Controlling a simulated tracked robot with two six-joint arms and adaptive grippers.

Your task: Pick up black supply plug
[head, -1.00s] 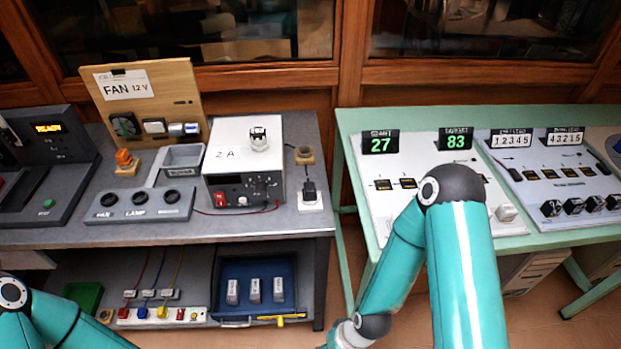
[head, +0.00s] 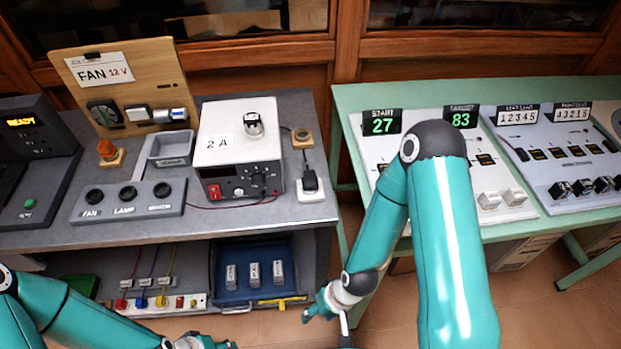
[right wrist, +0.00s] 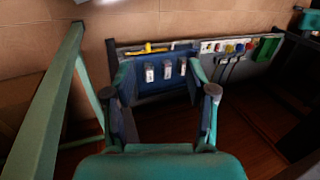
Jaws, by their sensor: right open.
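The black supply plug (head: 311,181) stands in a small white socket block (head: 315,194) on the right end of the grey bench. A dark lead runs up from it toward a wooden block. My right gripper (head: 330,312) is low in front of the bench's right end, below the plug and apart from it. In the right wrist view its two fingers (right wrist: 162,85) are spread with nothing between them; the plug does not show there. My left gripper (head: 208,343) is cut off by the bottom edge of the head view.
The power supply box (head: 238,150) stands left of the plug. A blue tray (head: 236,294) with silver-grey blocks and a power strip (head: 165,303) are on the lower shelf. The green table (head: 352,98) stands right, with a gap between it and the bench.

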